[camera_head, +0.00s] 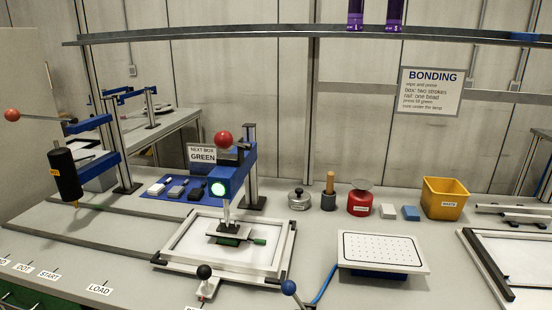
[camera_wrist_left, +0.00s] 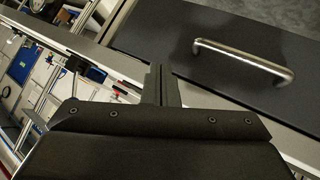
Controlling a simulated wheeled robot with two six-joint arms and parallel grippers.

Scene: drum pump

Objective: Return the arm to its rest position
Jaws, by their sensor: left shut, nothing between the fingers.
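My left gripper (camera_wrist_left: 160,88) shows only in the left wrist view, with its dark fingers together and nothing between them. It is beside a dark panel with a metal bar handle (camera_wrist_left: 245,62), and the fingers are apart from the handle. Neither of my arms shows in the head view. My right gripper is in no view.
The bench holds a press with a red knob (camera_head: 223,140) and lit green lamp (camera_head: 218,189), a framed fixture (camera_head: 167,257), a perforated white plate (camera_head: 383,252), a red can (camera_head: 360,202) and a yellow waste bin (camera_head: 444,198). A black cylinder (camera_head: 65,175) hangs at left.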

